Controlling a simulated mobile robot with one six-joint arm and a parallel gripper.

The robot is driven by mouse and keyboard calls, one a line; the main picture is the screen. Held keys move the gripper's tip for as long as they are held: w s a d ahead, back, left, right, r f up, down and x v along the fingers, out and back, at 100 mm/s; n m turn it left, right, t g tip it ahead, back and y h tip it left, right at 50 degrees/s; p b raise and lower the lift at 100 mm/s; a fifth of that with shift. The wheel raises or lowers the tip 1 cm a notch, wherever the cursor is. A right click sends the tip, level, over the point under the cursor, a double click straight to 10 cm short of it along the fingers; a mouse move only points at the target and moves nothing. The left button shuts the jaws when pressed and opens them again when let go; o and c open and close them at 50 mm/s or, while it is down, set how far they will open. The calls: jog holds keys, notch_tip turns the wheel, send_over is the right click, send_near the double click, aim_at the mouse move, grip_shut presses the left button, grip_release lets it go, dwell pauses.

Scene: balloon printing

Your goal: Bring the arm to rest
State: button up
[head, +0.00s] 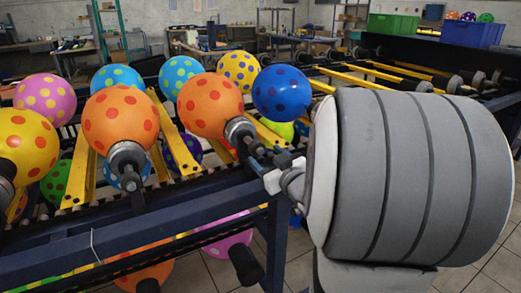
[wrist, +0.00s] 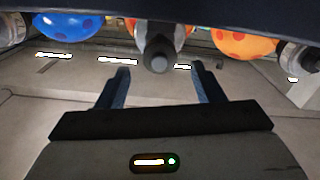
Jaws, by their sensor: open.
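My gripper (wrist: 160,70) shows in the wrist view with its two dark fingers spread apart and nothing between them. A balloon holder with a round grey end (wrist: 158,52) shows beyond the fingertips, in line with the gap; I cannot tell how far off it is. In the head view my large grey arm link fills the right side. A small grey and dark part sticks out at its left, close to the holder (head: 240,135) of an orange dotted balloon (head: 208,105). The fingers are not clear there.
Dotted balloons, among them a blue one (head: 281,92) and a yellow one (head: 25,145), sit along the rack's dark blue front beam (head: 130,222). Yellow rails (head: 82,170) run behind. Green (head: 393,26) and blue (head: 472,33) crates stand at the back right. Tiled floor shows below the rack.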

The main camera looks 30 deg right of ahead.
jog(key=shift+s, duration=0.85)
jog(key=r+g+p, duration=0.1)
jog(key=r+m+g+h+p, duration=0.1)
jog(key=p, duration=0.1)
jog(key=r+h+p, duration=0.1)
jog(key=p, duration=0.1)
jog(key=shift+w+a+r+g, duration=0.25)
jog(key=shift+a+g, duration=0.1)
jog(key=shift+g, duration=0.05)
jog(key=s+a+r+g+p, duration=0.3)
jog(key=s+a+g+p, duration=0.3)
jog(key=s, duration=0.3)
jog(key=s+a+r+m+g+y+p, duration=0.1)
jog(key=s+a+r+g+p, duration=0.2)
jog(key=s+a+g+p, duration=0.3)
jog(key=s+a+p, duration=0.2)
jog(key=s+a, duration=0.1)
jog(key=shift+s+a+r+m+g+p, duration=0.2)
jog(key=shift+s+r+m+g+p, duration=0.1)
jog(key=shift+r+p, duration=0.1)
jog(key=shift+c, duration=0.2)
